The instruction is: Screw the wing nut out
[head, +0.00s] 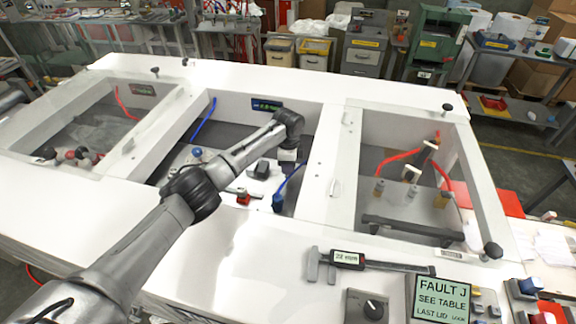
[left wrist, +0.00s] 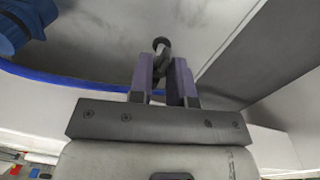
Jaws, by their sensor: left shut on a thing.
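My left gripper (head: 288,168) is low over the middle compartment of the white frame in the head view, largely hidden by its own wrist. In the left wrist view its two fingers (left wrist: 162,72) are shut on a small dark piece (left wrist: 161,45), whose curved end sticks out past the fingertips. I cannot tell from its shape whether this is the wing nut. No other wing nut can be made out clearly. My right gripper is not in view.
A blue hose (head: 204,120) runs in the middle compartment; red hoses (head: 400,155) are in the right one. White frame walls (head: 325,150) with dark corner knobs (head: 492,250) surround the compartments. A caliper (head: 370,262) and a fault display (head: 440,298) are at the front right.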

